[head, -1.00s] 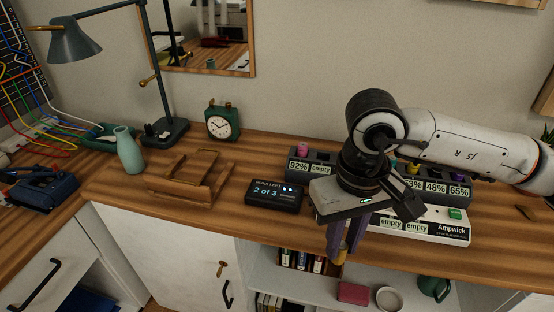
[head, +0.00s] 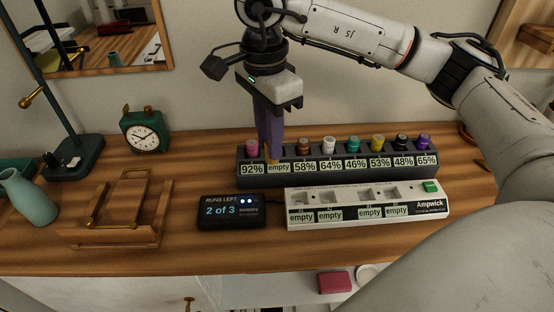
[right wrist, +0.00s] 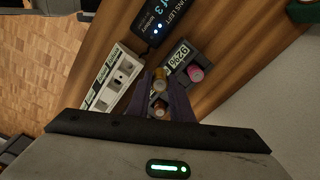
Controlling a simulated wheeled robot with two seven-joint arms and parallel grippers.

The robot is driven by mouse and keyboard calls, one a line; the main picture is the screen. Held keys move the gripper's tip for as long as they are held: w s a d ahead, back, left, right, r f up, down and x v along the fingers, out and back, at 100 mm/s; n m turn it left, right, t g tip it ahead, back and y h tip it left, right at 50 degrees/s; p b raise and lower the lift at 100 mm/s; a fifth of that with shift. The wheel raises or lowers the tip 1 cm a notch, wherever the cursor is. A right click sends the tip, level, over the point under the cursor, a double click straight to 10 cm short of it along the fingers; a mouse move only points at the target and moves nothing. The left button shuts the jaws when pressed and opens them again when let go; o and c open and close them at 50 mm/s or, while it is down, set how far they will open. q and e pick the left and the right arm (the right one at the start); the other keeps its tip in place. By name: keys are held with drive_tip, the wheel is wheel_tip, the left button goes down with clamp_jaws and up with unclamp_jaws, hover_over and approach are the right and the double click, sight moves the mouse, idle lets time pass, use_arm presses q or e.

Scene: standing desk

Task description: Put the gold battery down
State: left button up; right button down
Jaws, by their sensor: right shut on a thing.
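My right gripper (head: 270,146) points down at the dark battery rack (head: 340,178), over its second slot from the left, labelled "empty". It is shut on the gold battery (right wrist: 162,78), which shows between the fingers in the right wrist view. In the head view the fingers mostly hide it. I cannot tell whether its lower end is in the slot. A pink battery (head: 252,148) stands in the slot to the left, labelled 92%, and a brown battery (head: 304,146) to the right, labelled 58%. My left gripper is not in view.
More batteries fill the rack's other slots. The white Ampwick charger (head: 434,207), labelled "empty" at its bays, lies in front. A "RUNS LEFT 2 of 3" display (head: 230,211), wooden stand (head: 112,240) and green clock (head: 145,132) are to the left.

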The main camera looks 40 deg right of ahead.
drive_tip(key=w+d+r+m+b, duration=0.1)
drive_tip(key=w+d+r+m, duration=0.35)
drive_tip(key=m, duration=1.15)
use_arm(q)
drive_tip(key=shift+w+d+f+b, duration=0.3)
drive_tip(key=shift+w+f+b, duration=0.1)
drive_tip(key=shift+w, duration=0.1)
use_arm(e)
drive_tip(key=shift+s+f, duration=0.15)
drive_tip(key=shift+f, duration=2.1)
drive_tip(key=shift+s+f, duration=0.1)
drive_tip(key=shift+f, duration=2.15)
drive_tip(key=shift+f, duration=0.15)
drive_tip(key=c, duration=1.6)
unclamp_jaws()
